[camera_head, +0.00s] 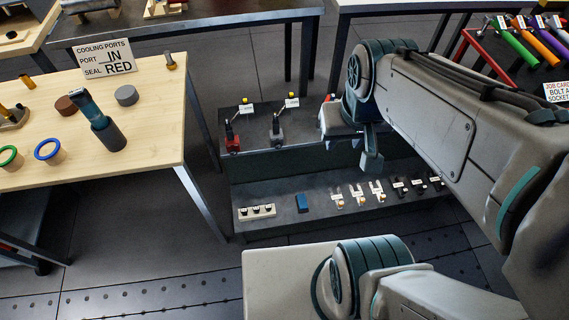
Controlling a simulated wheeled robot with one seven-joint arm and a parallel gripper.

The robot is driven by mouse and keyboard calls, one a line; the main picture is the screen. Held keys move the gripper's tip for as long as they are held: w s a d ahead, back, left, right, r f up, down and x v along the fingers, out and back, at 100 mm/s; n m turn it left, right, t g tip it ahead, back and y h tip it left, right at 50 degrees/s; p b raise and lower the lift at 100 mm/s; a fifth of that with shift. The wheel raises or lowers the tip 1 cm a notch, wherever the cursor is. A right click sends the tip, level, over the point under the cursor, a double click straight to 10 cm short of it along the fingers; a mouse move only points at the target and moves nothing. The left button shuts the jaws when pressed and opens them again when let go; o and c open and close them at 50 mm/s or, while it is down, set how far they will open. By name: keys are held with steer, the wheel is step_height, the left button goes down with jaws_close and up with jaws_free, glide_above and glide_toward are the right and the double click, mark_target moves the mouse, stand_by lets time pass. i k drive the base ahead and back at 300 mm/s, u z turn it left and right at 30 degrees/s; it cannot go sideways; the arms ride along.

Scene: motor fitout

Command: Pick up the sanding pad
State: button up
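A small blue block (303,203), the thing that looks most like the sanding pad, lies on the lower dark shelf (320,218). It sits between a pale block with dark round pieces and a row of small labelled parts. My gripper (369,158) hangs above and to the right of the blue block, in front of the upper shelf, clear of the block. One finger shows pointing down; the rest is hidden by the wrist, so I cannot tell its opening or whether it holds anything.
The upper shelf (258,140) carries a red and a grey tool-like piece with yellow tags. A pale block (257,212) and several labelled parts (377,190) share the lower shelf. A wooden table (150,130) with cylinders, rings and a sign stands at left.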

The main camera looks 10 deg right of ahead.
mark_target(301, 200)
steer(key=z, duration=2.9)
steer(key=k, duration=1.5)
steer(key=u, duration=1.95)
steer(key=i, duration=0.55)
steer(key=z, duration=0.05)
